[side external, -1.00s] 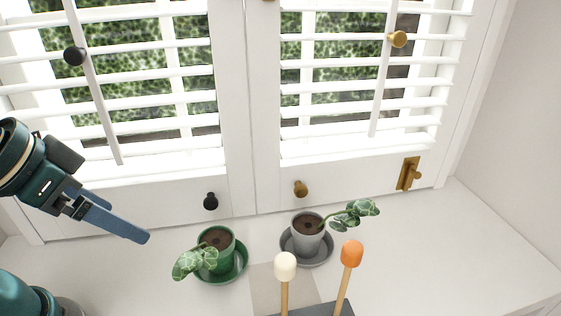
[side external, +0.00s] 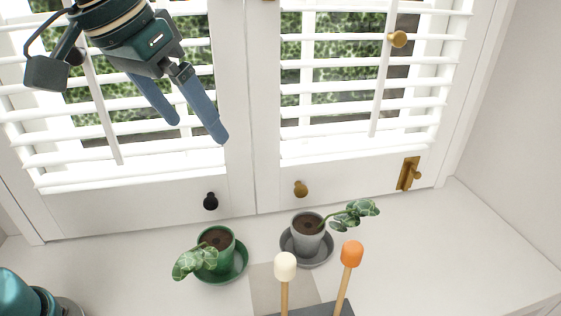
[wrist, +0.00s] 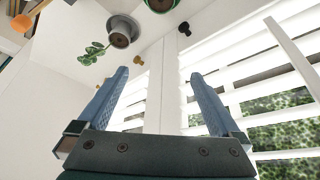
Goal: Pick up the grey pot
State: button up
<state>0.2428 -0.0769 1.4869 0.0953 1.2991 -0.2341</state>
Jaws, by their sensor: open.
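The grey pot (side external: 308,239) stands upright on a grey saucer (side external: 291,254) on the white sill, with dark soil and a leafy stem leaning right. It also shows in the wrist view (wrist: 121,27), upside down near the top. My gripper (side external: 199,132) is open and empty, its two blue fingers pointing down and right. It is high in front of the left shutter, above and left of the grey pot and clear of it. In the wrist view, my gripper (wrist: 158,76) has a wide gap between its fingers.
A green pot (side external: 221,251) with a drooping plant sits on a green saucer left of the grey pot. A cream-tipped stick (side external: 285,266) and an orange-tipped stick (side external: 351,254) rise in front. Shutter knobs, black (side external: 211,201) and brass (side external: 301,188), stick out behind. The sill's right side is clear.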

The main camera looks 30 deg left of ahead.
jog(key=w+d+f, duration=0.1)
jog(key=w+d, duration=0.4)
jog(key=w, duration=0.1)
send_over(308, 225)
jog(key=s, duration=0.3)
notch_tip(308, 225, down, 4)
notch_tip(308, 225, down, 12)
jog(key=shift+w+d+f, duration=0.15)
jog(key=shift+f, duration=0.1)
jog(key=shift+x, duration=2.75)
jog(key=shift+c, duration=0.3)
grip_shut()
